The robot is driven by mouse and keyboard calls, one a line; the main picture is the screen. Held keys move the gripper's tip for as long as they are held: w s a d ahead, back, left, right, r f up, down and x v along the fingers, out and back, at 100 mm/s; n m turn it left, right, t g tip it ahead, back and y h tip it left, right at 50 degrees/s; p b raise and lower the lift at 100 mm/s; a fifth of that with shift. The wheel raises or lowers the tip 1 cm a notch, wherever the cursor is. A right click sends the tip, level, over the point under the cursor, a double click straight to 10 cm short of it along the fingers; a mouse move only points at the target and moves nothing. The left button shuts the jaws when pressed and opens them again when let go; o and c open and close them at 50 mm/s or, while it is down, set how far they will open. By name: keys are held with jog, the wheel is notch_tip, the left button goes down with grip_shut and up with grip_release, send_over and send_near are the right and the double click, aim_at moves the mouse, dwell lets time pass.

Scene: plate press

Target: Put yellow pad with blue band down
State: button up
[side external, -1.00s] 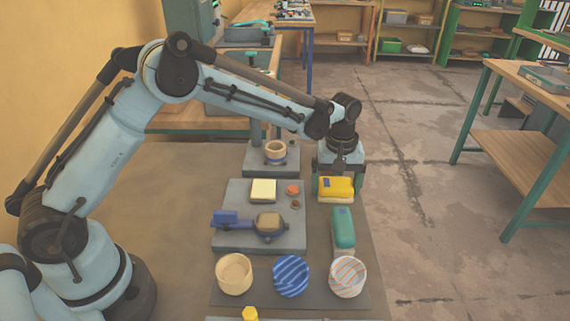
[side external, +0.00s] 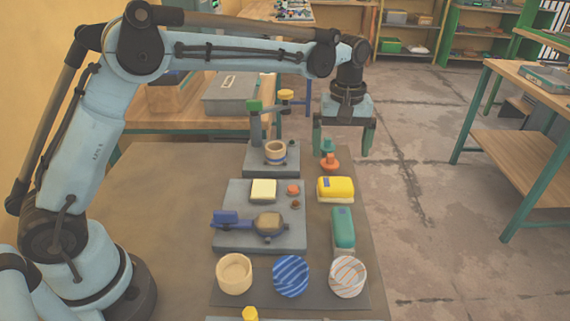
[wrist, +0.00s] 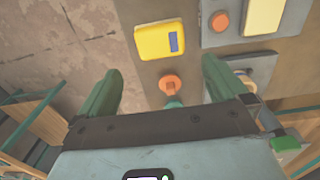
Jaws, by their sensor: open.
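The yellow pad with a blue band (side external: 335,189) lies on the table at the right of the grey plate, clear of my gripper. It also shows in the wrist view (wrist: 160,41), with the blue band on its right side. My gripper (side external: 343,152) is open and empty, raised above and behind the pad. In the wrist view its two green fingers (wrist: 158,90) stand wide apart, with an orange and teal knobbed thing between them in the picture.
The orange and teal thing (side external: 329,158) stands just behind the pad. A teal pad (side external: 343,228) lies in front of it. A grey plate (side external: 232,240) holds a cream block and a blue-handled tool. Several round cups stand in front. A press with a ringed cup (side external: 275,152) stands behind.

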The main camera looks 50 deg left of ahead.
jog(key=s+a+r+m+t, duration=0.3)
jog(key=s+a+r+m, duration=0.15)
jog(key=s+r, duration=0.4)
jog(key=s+a+f+m+t, duration=0.2)
jog(key=s+f, duration=0.1)
jog(key=s, duration=0.3)
jog(key=s+a+f+m+t, duration=0.1)
jog(key=s+f+m+t, duration=0.1)
jog(key=s, duration=0.4)
jog(key=shift+s+a+f, duration=0.25)
jog(key=shift+a+f, duration=0.15)
jog(key=shift+f, duration=0.3)
jog(key=shift+m, duration=0.25)
jog(key=shift+c, duration=0.8)
